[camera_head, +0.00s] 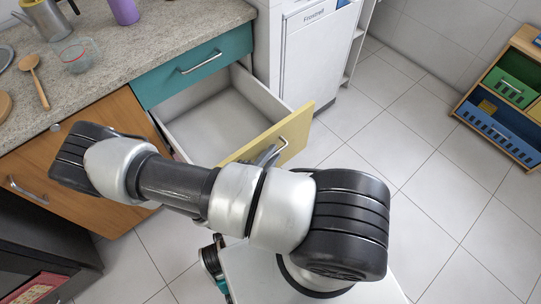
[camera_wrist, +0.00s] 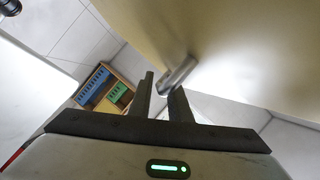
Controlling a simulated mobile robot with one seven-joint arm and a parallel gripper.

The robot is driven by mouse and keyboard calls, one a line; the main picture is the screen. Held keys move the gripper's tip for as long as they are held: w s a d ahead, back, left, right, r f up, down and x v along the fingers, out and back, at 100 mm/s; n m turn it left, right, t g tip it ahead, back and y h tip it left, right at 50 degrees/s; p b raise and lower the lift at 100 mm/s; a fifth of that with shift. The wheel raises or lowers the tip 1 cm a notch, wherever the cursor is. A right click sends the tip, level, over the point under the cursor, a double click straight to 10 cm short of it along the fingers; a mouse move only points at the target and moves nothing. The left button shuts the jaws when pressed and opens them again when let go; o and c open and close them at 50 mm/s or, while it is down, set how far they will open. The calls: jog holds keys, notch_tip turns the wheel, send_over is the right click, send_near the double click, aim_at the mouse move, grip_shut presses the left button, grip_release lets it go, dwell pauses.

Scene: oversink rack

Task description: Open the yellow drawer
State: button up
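The yellow drawer (camera_head: 300,125) is pulled well out from under the teal drawer, and its pale empty inside (camera_head: 215,122) shows in the head view. Its metal handle (camera_head: 283,147) is on the yellow front, partly hidden by my arm. In the wrist view the drawer front (camera_wrist: 225,45) fills the upper right, and the handle (camera_wrist: 178,74) runs between my two dark fingers. My gripper (camera_wrist: 163,86) appears shut on the handle, with little gap on either side. In the head view my gripper is mostly hidden behind my arm.
A teal drawer (camera_head: 195,68), shut, is above the yellow one. The counter (camera_head: 120,45) holds a wooden spoon (camera_head: 34,80), a glass bowl (camera_head: 77,57) and a purple cup (camera_head: 124,11). A shelf with coloured bins (camera_head: 499,135) stands far right. The tiled floor (camera_head: 420,170) between is clear.

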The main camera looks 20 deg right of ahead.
jog(key=shift+a, duration=0.1)
jog(key=p+v, duration=0.1)
jog(key=v, duration=1.6)
jog(key=shift+p, duration=0.3)
jog(key=shift+s+a+r, duration=0.1)
